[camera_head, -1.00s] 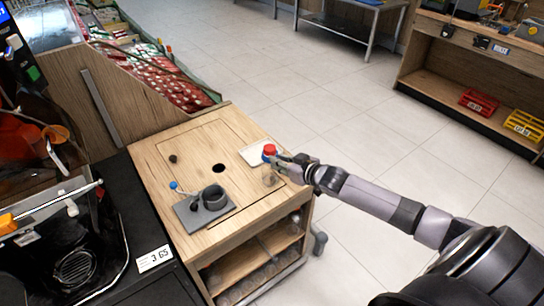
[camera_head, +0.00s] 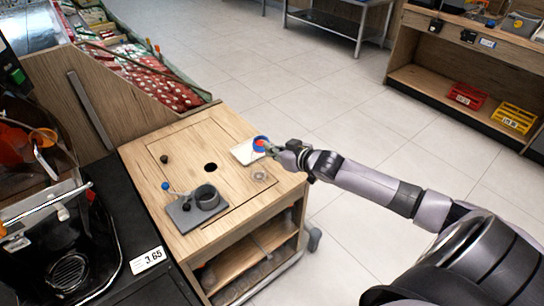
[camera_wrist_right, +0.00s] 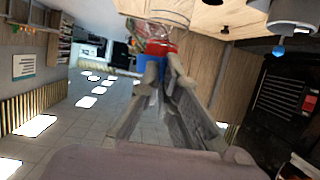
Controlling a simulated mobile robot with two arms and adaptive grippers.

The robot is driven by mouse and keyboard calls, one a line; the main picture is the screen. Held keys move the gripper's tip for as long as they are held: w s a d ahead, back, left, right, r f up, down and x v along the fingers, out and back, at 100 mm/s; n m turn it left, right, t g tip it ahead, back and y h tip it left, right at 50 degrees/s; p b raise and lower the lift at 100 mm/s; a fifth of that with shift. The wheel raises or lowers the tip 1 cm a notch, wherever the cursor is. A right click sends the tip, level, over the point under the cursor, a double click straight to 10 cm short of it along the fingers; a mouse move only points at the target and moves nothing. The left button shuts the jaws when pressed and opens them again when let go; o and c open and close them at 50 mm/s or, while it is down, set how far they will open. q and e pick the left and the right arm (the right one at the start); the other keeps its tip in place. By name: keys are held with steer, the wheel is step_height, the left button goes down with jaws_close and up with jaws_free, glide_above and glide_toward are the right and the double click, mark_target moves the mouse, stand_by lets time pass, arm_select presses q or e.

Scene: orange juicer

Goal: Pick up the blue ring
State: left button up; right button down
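The blue ring (camera_head: 260,142) shows at my right fingertips, above the back right of the wooden cart top. Something red shows inside it. In the right wrist view, which is upside down, the blue ring (camera_wrist_right: 149,63) lies at and partly behind the fingertips, with a red piece (camera_wrist_right: 158,47) between it and a clear glass jar (camera_wrist_right: 160,15). My right gripper (camera_head: 269,148) has its fingers drawn together at the ring; it also shows in the wrist view (camera_wrist_right: 160,62). The exact contact is partly hidden. My left gripper is in neither view.
The clear jar (camera_head: 260,177) stands on the wooden cart (camera_head: 225,145), just in front of the ring. A white tray (camera_head: 243,153) lies beside the ring. A grey base (camera_head: 185,217) with a dark cup (camera_head: 206,197) is at the front left. A dark round hole (camera_head: 210,167) is mid-cart.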

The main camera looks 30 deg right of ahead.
step_height(320, 180, up, 16)
steer(key=s+a+r, duration=0.3)
steer(key=s+a, duration=0.1)
steer(key=a, duration=0.5)
steer(key=s+a+r+m+h, duration=0.1)
steer(key=s+a+r, duration=0.3)
steer(key=a, duration=0.6)
steer(key=shift+s+r+m+h, duration=0.15)
steer(key=shift+s+m+h, duration=0.1)
steer(key=shift+m+h, duration=0.05)
